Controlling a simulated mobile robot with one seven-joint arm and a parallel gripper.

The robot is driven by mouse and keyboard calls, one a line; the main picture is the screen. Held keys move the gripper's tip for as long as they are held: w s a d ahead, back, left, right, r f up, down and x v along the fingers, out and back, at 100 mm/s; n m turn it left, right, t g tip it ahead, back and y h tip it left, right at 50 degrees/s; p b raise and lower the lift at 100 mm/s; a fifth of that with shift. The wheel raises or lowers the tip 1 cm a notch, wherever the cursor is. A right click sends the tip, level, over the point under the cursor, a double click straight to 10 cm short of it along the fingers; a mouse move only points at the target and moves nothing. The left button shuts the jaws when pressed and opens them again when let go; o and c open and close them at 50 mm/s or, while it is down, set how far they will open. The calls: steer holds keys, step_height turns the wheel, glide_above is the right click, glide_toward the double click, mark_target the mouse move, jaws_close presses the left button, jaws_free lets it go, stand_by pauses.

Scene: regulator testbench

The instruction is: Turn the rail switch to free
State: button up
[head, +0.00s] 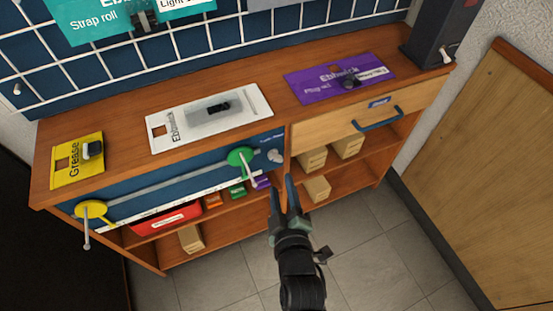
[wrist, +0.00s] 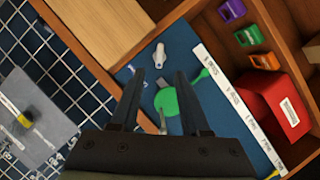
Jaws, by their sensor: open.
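A small light-grey knob (head: 275,156), seemingly the rail switch, sits at the right end of the blue rail panel (head: 150,177). In the wrist view it shows as a whitish lever (wrist: 159,55) just beyond my fingertips; its setting label is too small to read. My gripper (head: 284,190) is open and empty, in front of the panel's right end. In the wrist view the fingers (wrist: 160,75) stand apart, with the knob ahead of the gap. A green round slider (head: 240,157) with a handle sits left of the knob; it also shows in the wrist view (wrist: 167,101), partly behind the fingers.
A yellow slider (head: 91,210) with a handle is at the rail's left end. A drawer with a blue handle (head: 378,119) is right of the panel. Shelves below hold a red case (head: 166,217) and boxes (head: 318,188). Mats lie on the bench top. Floor in front is clear.

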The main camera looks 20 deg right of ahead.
mark_target(277, 161)
steer(key=b+x, duration=0.2)
steer(key=x, duration=0.7)
steer(key=shift+w, duration=0.2)
jaws_close()
